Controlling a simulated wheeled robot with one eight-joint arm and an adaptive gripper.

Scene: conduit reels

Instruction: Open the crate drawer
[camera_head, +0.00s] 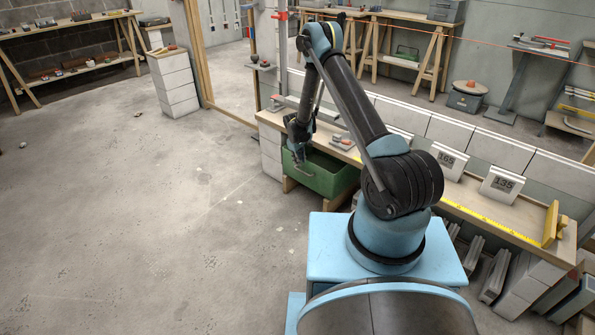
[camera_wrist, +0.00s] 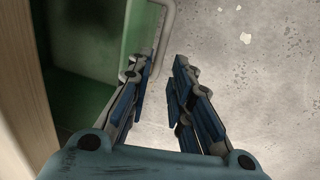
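The green crate drawer (camera_head: 322,182) sits under the long workbench. It stands partly out from the bench, with its dark inside showing from above. In the wrist view its green wall (camera_wrist: 118,72) is at the left, and a pale bent bar handle (camera_wrist: 167,28) juts from its front. My gripper (camera_head: 298,160) is at the drawer's front left, pointing down. In the wrist view my gripper (camera_wrist: 163,66) has a gap between its two blue-padded fingers. The handle's lower end is close to the left fingertip; I cannot tell whether they touch.
The workbench top (camera_head: 400,172) runs above the drawer, with numbered plates and a yellow measuring strip on it. Its wooden edge (camera_wrist: 18,120) is close at the left of the wrist view. The concrete floor (camera_head: 150,220) in front of the drawer is clear.

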